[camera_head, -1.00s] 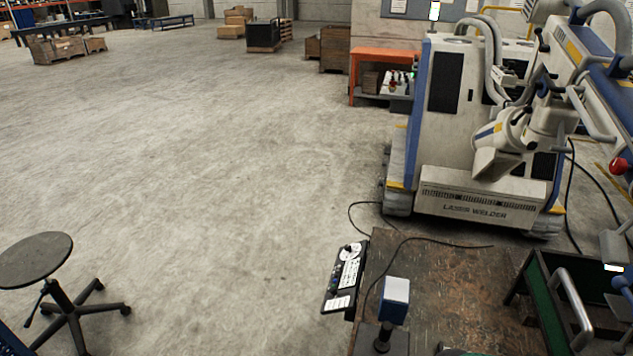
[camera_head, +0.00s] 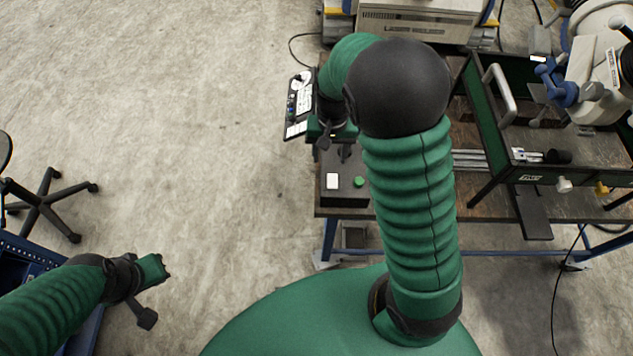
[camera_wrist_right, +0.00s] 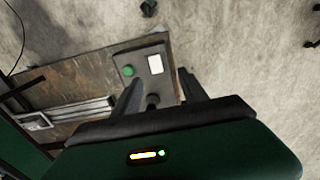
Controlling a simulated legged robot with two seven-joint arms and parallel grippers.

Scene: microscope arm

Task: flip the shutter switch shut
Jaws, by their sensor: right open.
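A dark control box (camera_head: 345,192) with a white square and a green button sits at the workbench's left end. It also shows in the right wrist view (camera_wrist_right: 143,62). A dark round stub (camera_wrist_right: 152,101) on it, perhaps the switch's base, shows between my right fingertips; its upper part is hidden. I cannot make out the switch's position. My right gripper (camera_wrist_right: 160,88) is open and points down over the box, one finger on each side of the stub. Its fingers are mostly hidden in the head view. My left gripper (camera_head: 163,268) is low at left, away from the bench; its jaws are unclear.
A keypad panel (camera_head: 298,104) is at the bench's left edge beside my right wrist. A green-sided frame with a handle (camera_head: 500,94) and metal rails (camera_head: 468,160) stand to the right. A stool (camera_head: 45,205) and blue cart (camera_head: 22,262) are at left. The floor between is clear.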

